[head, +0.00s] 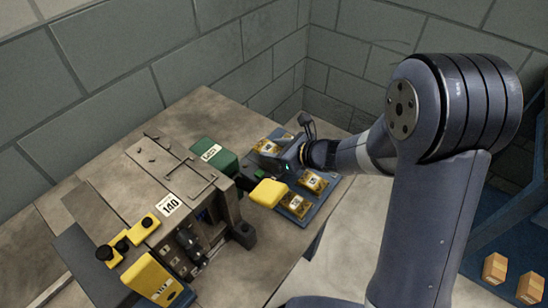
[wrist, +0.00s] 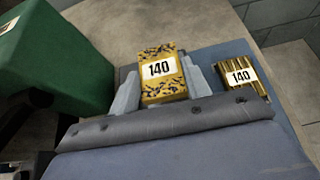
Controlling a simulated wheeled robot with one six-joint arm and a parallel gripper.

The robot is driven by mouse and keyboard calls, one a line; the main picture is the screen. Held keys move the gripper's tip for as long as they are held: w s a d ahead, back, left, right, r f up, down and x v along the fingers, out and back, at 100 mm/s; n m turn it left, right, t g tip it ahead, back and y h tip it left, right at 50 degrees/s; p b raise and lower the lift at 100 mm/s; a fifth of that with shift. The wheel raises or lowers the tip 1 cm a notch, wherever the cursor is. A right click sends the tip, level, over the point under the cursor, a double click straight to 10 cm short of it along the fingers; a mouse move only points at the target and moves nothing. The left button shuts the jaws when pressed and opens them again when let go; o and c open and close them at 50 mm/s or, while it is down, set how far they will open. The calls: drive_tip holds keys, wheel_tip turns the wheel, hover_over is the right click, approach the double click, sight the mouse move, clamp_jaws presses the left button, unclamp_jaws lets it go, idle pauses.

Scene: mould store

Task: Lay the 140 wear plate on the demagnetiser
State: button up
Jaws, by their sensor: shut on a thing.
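A gold plate with dark patches and a white 140 label (wrist: 164,93) sits between the two grey fingers of my gripper (wrist: 161,72) in the wrist view. My gripper is shut on it. In the head view my gripper is low over the blue tray (head: 318,200) at the table's right end, and its body partly hides what it holds. I cannot tell for certain which thing is the demagnetiser.
A green box (head: 211,153) stands left of my gripper. A yellow block (head: 268,193) stands in front of it. More labelled gold pieces (head: 313,180) lie on the tray. Boxes (head: 495,268) sit on a shelf at lower right.

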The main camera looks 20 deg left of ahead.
drive_tip(key=shift+f, duration=1.35)
drive_tip(key=shift+f+b, duration=0.25)
drive_tip(key=shift+b, duration=0.25)
drive_tip(key=o, duration=1)
drive_tip(key=shift+r, duration=0.15)
drive_tip(key=shift+r+p, duration=0.2)
drive_tip(key=shift+p, duration=0.25)
drive_tip(key=p+v, duration=0.1)
drive_tip(key=v, duration=1.1)
drive_tip(key=shift+d+f, duration=0.1)
drive_tip(key=shift+f, duration=0.05)
